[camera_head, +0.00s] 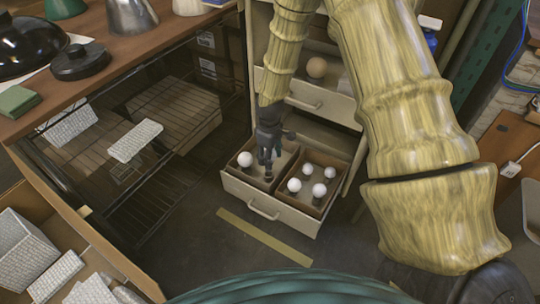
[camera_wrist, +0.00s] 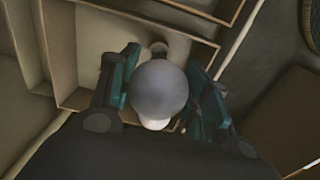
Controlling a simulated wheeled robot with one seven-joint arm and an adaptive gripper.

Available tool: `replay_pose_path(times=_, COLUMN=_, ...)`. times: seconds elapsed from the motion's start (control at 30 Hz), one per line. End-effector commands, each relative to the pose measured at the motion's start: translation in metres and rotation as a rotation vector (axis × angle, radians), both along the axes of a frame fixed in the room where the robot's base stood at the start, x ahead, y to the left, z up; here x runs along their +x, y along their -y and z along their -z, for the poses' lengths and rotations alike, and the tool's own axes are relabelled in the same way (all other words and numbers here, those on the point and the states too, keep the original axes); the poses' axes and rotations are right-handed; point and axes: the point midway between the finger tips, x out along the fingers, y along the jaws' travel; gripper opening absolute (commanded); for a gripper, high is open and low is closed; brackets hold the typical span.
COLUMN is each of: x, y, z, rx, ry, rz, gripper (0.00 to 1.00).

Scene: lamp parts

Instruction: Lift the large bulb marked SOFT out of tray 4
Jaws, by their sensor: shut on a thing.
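My gripper (camera_head: 268,160) reaches down over the left tray (camera_head: 232,172) of the open lower drawer in the head view. In the wrist view my gripper (camera_wrist: 160,92) is shut on a large grey round bulb (camera_wrist: 160,86), which sits between the teal fingers. A small dark end shows below my gripper in the head view. Another white bulb (camera_head: 245,159) stands in the left tray beside my gripper; a white bulb also shows partly behind the held one in the wrist view (camera_wrist: 155,123). No marking or tray number is readable.
The right tray (camera_head: 323,209) holds several white bulbs (camera_head: 294,185) close to my gripper. An open upper drawer (camera_head: 318,103) with a tan ball (camera_head: 316,67) is above and behind. A wire rack (camera_head: 165,170) stands left. The floor before the drawer is clear apart from a yellow strip (camera_head: 264,238).

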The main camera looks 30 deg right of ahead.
Motion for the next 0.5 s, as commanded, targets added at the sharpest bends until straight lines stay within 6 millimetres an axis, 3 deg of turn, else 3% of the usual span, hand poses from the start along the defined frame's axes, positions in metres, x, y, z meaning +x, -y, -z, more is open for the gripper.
replay_pose_path(times=0.5, x=0.0, y=0.0, z=-0.03, rx=0.0, ry=0.0, rz=0.0, gripper=0.3)
